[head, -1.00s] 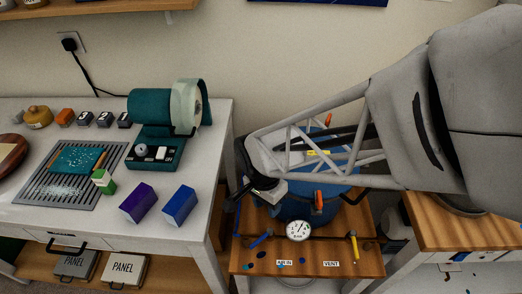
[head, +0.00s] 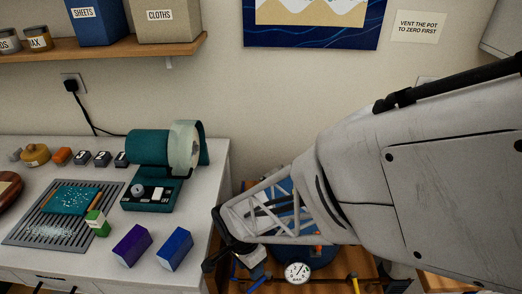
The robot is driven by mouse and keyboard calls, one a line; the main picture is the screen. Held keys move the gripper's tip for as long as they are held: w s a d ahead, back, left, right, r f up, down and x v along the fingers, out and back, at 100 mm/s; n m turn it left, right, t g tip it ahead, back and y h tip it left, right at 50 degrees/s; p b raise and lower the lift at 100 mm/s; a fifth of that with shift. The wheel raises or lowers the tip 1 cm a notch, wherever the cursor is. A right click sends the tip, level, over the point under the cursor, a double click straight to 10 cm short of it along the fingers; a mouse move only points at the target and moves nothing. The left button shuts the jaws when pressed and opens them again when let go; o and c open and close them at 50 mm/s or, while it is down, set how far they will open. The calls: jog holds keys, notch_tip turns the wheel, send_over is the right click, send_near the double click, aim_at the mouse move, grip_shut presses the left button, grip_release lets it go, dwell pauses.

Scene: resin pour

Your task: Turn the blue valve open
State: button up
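The blue valve's handle (head: 256,284) shows at the bottom of the head view, left of the white round gauge (head: 298,272). Only part of it is visible, and its angle is hard to read. My gripper (head: 236,268) hangs just above and left of the valve, its dark fingers spread apart with nothing seen between them. I cannot tell whether a finger touches the handle. The blue pot (head: 318,256) stands behind the gauge, largely hidden by my arm. A yellow valve handle (head: 355,285) shows right of the gauge.
The white bench (head: 190,225) on the left carries a purple box (head: 132,245), a blue box (head: 175,249), a teal machine (head: 150,148) and a grey grate (head: 25,233). A wooden shelf (head: 110,48) runs above. My arm covers much of the right side.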

aim_at(255, 284)
jog(key=shift+s+d+f, duration=0.15)
jog(key=shift+f, duration=1)
jog(key=shift+s+d+f, duration=0.2)
jog(key=shift+f, duration=1)
jog(key=shift+s+d+f, duration=0.15)
jog(key=shift+f, duration=1)
jog(key=shift+c, duration=0.3)
grip_shut()
